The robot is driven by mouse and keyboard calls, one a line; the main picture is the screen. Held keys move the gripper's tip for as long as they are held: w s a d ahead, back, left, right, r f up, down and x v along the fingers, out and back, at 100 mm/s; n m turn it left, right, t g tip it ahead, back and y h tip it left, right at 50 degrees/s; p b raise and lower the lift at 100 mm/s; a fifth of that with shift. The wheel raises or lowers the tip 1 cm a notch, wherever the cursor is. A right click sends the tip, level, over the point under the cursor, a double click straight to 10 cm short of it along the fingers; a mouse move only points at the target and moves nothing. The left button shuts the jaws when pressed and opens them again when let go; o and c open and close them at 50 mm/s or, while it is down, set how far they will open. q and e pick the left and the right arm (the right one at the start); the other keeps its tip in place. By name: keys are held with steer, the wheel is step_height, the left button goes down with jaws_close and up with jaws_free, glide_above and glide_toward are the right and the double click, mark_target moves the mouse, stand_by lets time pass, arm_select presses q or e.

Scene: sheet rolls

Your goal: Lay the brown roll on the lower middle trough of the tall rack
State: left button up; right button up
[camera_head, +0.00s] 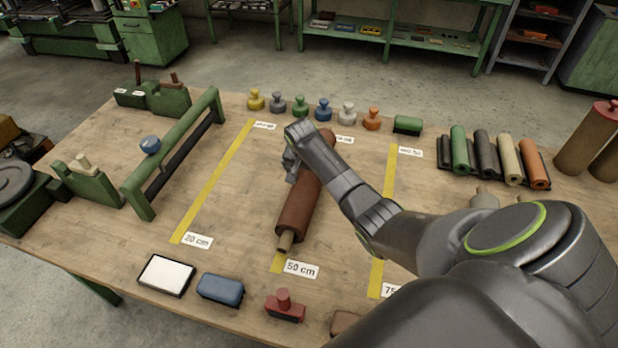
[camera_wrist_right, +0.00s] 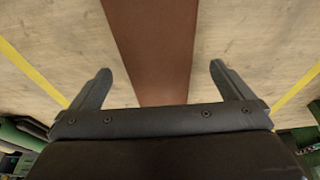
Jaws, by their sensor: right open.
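The brown roll (camera_head: 297,209) lies on the wooden table along the yellow 50 cm line, with a thin core end sticking out at its near end. My right gripper (camera_head: 291,165) is over the roll's far half, and my arm hides part of the roll. In the right wrist view the gripper (camera_wrist_right: 160,70) is open, with one finger on each side of the brown roll (camera_wrist_right: 152,40) and a gap to it on both sides. I cannot make out the tall rack with its troughs for certain. My left gripper is not in view.
A green frame with a dark bar (camera_head: 180,150) stands at the left. Several coloured knobbed weights (camera_head: 323,110) line the back. Several small rolls (camera_head: 484,153) lie at the right. A white pad (camera_head: 167,275), a blue block (camera_head: 221,289) and a red stamp (camera_head: 285,306) lie in front.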

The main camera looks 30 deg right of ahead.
steer(key=shift+x, duration=1.15)
steer(key=c, duration=1.8)
steer(key=shift+w+r, duration=0.25)
steer(key=shift+c, duration=0.9)
steer(key=shift+r, duration=0.1)
